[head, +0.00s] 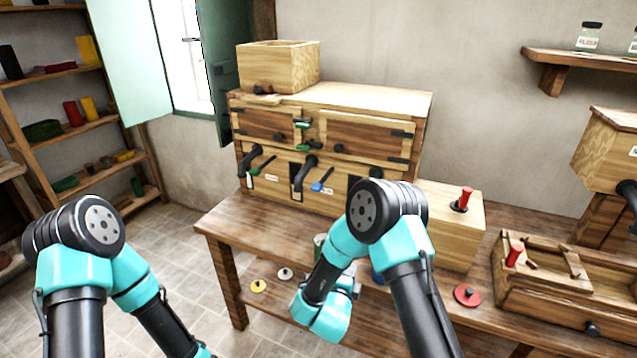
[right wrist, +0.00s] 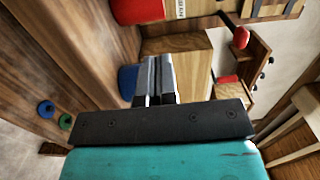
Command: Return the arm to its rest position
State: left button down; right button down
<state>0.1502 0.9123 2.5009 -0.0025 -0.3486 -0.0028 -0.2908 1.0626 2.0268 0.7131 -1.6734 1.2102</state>
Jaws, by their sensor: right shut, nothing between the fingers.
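My right arm, turquoise and black, comes in from the bottom of the head view, bends at its black elbow and folds down and left over the front of the wooden bench (head: 225,222). In the right wrist view the right gripper's dark fingers (right wrist: 155,78) are together with nothing between them. In the head view the fingertips are mostly hidden by the arm. My left arm stands at the lower left of the head view, its forearm running down out of the frame, so its gripper does not show.
A wooden cabinet (head: 365,97) with levers and an open box (head: 278,68) on top stands at the back of the bench. Right of it are a block with a red handle (head: 465,198), a red disc (head: 467,295) and a wooden tray (head: 540,298). The tiled floor at left is clear.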

jog(key=s+d+f+n+g+y, duration=0.2)
jog(key=s+f+n+g+y, duration=0.15)
jog(key=f+n, duration=0.25)
jog(key=s+d+f+n+g+y, duration=0.3)
jog(key=s+f+n+y, duration=0.15)
jog(key=f, duration=0.25)
jog(key=s+d+f+n+g+y, duration=0.1)
jog(key=s+n+g, duration=0.3)
jog(key=s, duration=0.5)
jog(key=s+d+f+n+g+y, duration=0.1)
jog(key=s+f+n+g+y, duration=0.1)
jog(key=s+n+g, duration=0.3)
jog(key=s+f+n, duration=0.1)
jog(key=s, duration=0.3)
jog(key=shift+s+n+y, duration=0.3)
jog(key=shift+n+y, duration=0.05)
jog(key=shift+y, duration=0.05)
